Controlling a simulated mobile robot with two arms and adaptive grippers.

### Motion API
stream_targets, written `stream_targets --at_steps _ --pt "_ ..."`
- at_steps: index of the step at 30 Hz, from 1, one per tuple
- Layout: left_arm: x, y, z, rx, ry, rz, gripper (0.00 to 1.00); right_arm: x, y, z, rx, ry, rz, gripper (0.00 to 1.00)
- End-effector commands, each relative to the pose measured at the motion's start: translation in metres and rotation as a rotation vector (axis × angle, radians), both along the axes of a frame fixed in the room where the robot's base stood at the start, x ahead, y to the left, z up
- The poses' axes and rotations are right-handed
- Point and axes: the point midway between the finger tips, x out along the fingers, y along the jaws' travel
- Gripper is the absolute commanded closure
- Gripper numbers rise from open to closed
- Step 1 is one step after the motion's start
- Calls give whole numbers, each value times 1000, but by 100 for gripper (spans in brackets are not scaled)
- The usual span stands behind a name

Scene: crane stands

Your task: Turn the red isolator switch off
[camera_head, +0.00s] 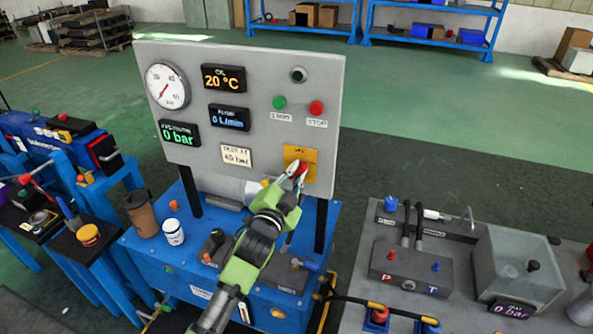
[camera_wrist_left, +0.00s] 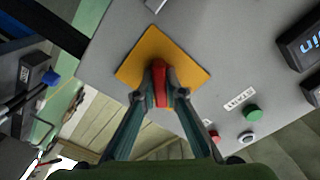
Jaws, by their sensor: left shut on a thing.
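The red isolator switch (camera_wrist_left: 159,84) sits on a yellow plate (camera_wrist_left: 189,72) on the grey panel (camera_head: 263,60). In the head view the yellow plate (camera_head: 309,155) is at the panel's lower right, and the red handle (camera_head: 301,168) shows partly behind the fingertips. My green left gripper (camera_head: 296,175) reaches up to it from below. In the wrist view my left gripper (camera_wrist_left: 159,93) is shut on the red handle, one finger on each side. The handle's lower part is hidden by the fingers. My right gripper is not in view.
A green button (camera_head: 279,103) and a red button (camera_head: 316,108) sit above the switch. The panel also has a gauge (camera_head: 167,85) and lit displays. A cup (camera_head: 140,213) and a white jar (camera_head: 173,231) stand on the blue stand (camera_head: 150,248). A grey bench (camera_head: 465,305) is at right.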

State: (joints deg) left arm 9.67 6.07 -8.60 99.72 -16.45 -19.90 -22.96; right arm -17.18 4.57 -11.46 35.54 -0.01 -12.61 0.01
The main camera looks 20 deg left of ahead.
Motion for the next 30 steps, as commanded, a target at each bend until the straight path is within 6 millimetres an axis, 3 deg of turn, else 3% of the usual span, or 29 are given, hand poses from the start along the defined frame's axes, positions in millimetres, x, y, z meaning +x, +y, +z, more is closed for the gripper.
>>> stream_targets --at_steps 18,30 --pt "0 0 0 -563 23 2 100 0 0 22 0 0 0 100" --pt "0 0 -2 -773 30 2 100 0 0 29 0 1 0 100"
